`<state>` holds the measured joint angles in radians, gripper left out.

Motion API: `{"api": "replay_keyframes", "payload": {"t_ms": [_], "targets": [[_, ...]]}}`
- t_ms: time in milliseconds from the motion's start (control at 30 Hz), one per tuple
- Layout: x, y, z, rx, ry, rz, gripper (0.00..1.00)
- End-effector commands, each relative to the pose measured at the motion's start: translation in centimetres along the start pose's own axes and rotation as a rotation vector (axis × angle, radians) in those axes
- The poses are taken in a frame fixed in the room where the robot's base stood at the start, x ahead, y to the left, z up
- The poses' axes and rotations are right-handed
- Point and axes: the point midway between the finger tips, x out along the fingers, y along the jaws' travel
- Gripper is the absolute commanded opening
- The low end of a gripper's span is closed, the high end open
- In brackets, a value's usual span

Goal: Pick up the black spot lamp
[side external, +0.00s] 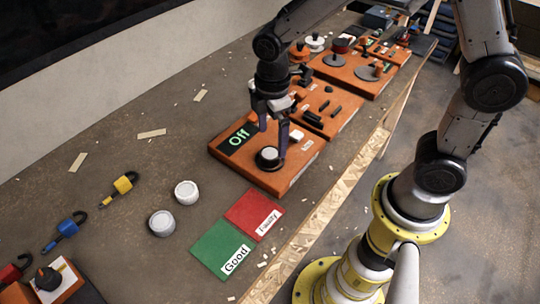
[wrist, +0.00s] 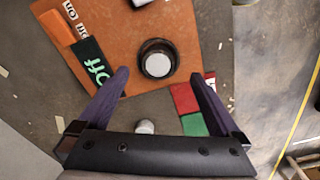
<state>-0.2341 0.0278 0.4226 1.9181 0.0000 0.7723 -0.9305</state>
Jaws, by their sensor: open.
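The black spot lamp (side external: 269,158), a short black round body with a white face on top, sits on the orange board (side external: 222,151) beside the "Off" display (side external: 238,138). In the wrist view, the lamp (wrist: 158,59) shows face-on, just beyond and between my fingertips. My gripper (side external: 274,140) is open and empty, pointing down above the lamp. Its two dark purple fingers (wrist: 158,74) are spread wide, apart from the lamp.
Two whitish round pieces (side external: 187,192) (side external: 162,222) stand on the table left of the green "Good" (side external: 217,248) and red "Faulty" (side external: 250,212) patches. Colored padlock-like pieces (side external: 120,188) lie at left. More orange boards with parts (side external: 345,72) stand behind.

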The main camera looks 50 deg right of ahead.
Motion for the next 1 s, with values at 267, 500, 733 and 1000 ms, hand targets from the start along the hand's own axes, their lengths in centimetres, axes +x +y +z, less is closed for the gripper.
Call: {"api": "replay_keyframes", "payload": {"t_ms": [267, 500, 733, 1000], "targets": [[3.5, 0.2, -0.3, 0.0, -0.003, -0.004, 1.0], [5.2, 0.2, -0.3, 0.0, -0.001, -0.001, 1.0], [5.2, 0.3, -0.4, 0.0, -0.001, -0.001, 0.92], [5.2, 0.3, -0.4, 0.0, 0.0, 0.0, 0.44]]}}
